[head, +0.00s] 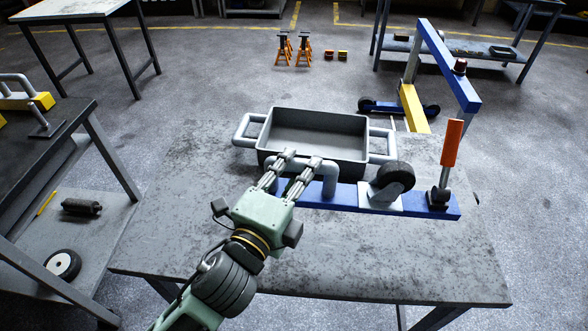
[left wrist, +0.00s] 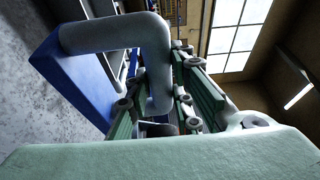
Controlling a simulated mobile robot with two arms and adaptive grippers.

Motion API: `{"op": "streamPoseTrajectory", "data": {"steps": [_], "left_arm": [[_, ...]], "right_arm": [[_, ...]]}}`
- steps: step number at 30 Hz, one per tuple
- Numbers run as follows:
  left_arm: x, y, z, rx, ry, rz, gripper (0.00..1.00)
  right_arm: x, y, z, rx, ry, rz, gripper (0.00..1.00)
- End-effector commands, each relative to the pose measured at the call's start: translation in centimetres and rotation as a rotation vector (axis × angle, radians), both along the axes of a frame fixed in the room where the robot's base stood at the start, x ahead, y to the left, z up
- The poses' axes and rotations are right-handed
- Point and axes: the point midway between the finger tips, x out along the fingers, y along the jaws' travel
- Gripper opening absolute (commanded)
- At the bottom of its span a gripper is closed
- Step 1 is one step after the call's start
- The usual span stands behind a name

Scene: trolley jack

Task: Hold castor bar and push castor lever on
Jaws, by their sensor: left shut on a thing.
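The castor bar (head: 350,197) is a blue beam lying on the worktable, with a grey bent-tube handle (head: 329,181) at its left part. My left gripper (head: 301,160) is shut on this handle from the front left. In the left wrist view the grey handle (left wrist: 115,36) passes between the green fingers (left wrist: 178,95), and the blue beam (left wrist: 75,75) lies to the left. A black castor wheel (head: 393,178) sits on the bar's right part. The castor lever (head: 452,142) has an orange grip and stands nearly upright at the bar's right end. My right gripper is not seen.
A grey tray (head: 310,149) with side handles stands right behind the bar. The front of the worktable (head: 370,260) is clear. A blue and yellow crane (head: 450,72) stands behind the lever. A dark bench (head: 85,115) is at the left.

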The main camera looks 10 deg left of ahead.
Motion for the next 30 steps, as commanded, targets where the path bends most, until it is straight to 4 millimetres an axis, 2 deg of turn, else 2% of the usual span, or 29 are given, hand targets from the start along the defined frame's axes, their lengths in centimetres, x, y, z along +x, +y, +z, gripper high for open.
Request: {"op": "streamPoseTrajectory", "data": {"steps": [1, 8, 14, 21, 26, 30], "left_arm": [[0.0, -0.1, 0.6, -0.012, -0.009, -0.003, 0.0], [0.3, 0.8, 0.9, -0.011, -0.012, -0.002, 0.0], [1.7, 4.6, 3.1, -0.011, -0.016, -0.002, 0.0], [2.8, 9.1, 7.0, -0.018, -0.016, -0.004, 0.0], [3.0, 10.7, 8.9, -0.02, -0.015, -0.005, 0.0], [3.0, 11.2, 9.3, -0.023, -0.011, -0.004, 0.0]], "right_arm": [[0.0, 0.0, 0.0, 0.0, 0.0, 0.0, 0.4], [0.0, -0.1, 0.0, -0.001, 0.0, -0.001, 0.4], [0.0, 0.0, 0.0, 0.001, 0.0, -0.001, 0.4], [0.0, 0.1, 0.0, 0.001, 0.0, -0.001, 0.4], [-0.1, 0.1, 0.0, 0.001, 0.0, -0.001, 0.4], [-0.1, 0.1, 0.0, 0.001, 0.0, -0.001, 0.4]]}}
